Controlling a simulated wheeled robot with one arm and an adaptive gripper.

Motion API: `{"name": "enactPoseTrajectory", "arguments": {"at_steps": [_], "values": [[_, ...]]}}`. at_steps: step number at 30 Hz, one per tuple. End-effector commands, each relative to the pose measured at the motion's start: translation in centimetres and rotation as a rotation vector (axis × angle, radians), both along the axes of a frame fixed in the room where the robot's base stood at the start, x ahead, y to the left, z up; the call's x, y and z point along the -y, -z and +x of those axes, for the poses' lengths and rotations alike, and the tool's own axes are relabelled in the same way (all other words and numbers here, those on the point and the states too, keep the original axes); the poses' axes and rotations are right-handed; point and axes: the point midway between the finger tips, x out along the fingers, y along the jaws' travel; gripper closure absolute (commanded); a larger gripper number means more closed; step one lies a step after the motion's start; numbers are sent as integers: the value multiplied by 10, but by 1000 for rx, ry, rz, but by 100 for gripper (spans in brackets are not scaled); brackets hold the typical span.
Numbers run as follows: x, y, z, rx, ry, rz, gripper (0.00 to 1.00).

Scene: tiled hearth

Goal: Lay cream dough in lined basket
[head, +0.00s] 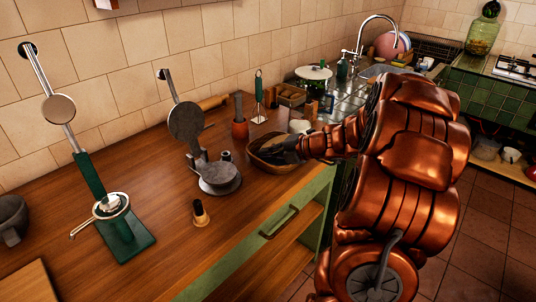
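A brown oval basket (258,160) sits on the wooden counter near its front edge, right of the middle of the counter. My gripper (282,148), dark and small in the picture, is at the basket, over its right part, with my copper arm reaching in from the right. Its fingers are too small and dark to tell whether they are open or shut. A small pale lump (300,126) shows just behind my wrist; I cannot tell whether it is the cream dough. The basket's inside is mostly hidden by my gripper, so its lining and contents are unclear.
A grey hinged iron press (187,125) stands left of the basket, with a small dark-and-tan stamp (200,213) in front. A green lever press (115,222) stands further left. Behind the basket are a brown utensil pot (240,130) and a sink (385,71). The left-front counter has free room.

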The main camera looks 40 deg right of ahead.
Motion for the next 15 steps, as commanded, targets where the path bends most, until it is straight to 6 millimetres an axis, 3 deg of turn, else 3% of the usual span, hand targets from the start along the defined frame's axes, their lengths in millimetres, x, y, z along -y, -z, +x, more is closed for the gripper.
{"name": "enactPoseTrajectory", "arguments": {"at_steps": [10, 15], "values": [[0, 0, 0, 0, 0, 0, 100], [0, 0, 0, 0, 0, 0, 79]]}}
